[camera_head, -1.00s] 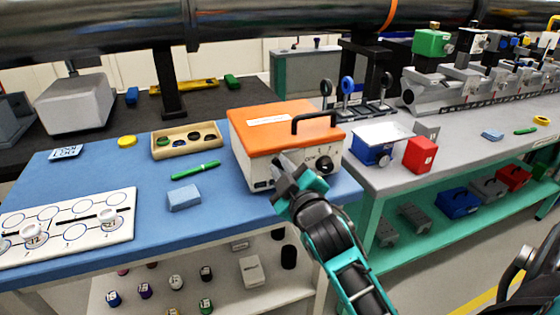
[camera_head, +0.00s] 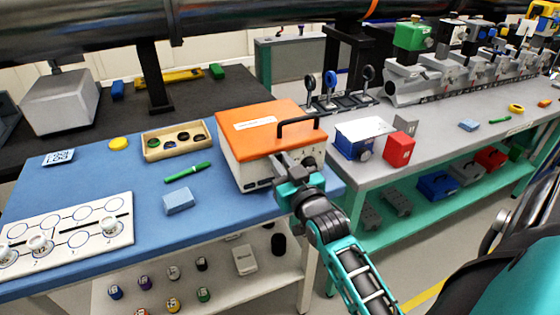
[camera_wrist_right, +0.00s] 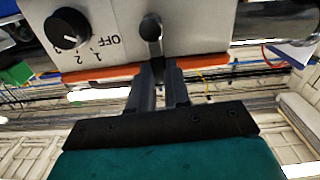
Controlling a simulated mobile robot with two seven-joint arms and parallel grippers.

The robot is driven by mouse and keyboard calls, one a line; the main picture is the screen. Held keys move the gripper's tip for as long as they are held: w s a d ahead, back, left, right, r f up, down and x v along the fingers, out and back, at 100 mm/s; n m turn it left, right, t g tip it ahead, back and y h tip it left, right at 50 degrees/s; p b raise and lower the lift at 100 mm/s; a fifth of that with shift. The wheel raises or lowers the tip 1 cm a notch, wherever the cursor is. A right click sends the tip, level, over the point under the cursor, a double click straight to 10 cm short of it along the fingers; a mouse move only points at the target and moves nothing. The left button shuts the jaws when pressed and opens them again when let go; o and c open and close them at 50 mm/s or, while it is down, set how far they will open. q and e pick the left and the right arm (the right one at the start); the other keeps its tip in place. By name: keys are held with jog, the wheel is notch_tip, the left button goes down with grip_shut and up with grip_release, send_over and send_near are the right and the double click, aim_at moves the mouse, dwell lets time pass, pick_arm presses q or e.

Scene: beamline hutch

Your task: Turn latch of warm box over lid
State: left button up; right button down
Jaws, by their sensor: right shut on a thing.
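The warm box (camera_head: 240,165) is white with an orange lid (camera_head: 262,124) and a black handle on top, and stands at the right end of the blue bench. The lid lies closed. My right gripper (camera_head: 282,161) is at the box's front face and hides part of it. The right wrist view shows the face upside down, with the grey latch (camera_wrist_right: 151,30) beside a black knob and the OFF mark. The latch's arm runs from its round pivot toward the lid edge, and my right gripper (camera_wrist_right: 158,72) is shut on its end. My left gripper is out of view.
A blue block (camera_head: 178,201), a green pen (camera_head: 188,172) and a wooden tray (camera_head: 150,156) lie left of the box. A red box (camera_head: 399,149) and a blue device (camera_head: 354,146) stand on the grey bench to the right.

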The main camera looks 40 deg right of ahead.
jog(key=shift+d, duration=0.1)
dwell(0.5)
jog(key=c, duration=1.1)
grip_release()
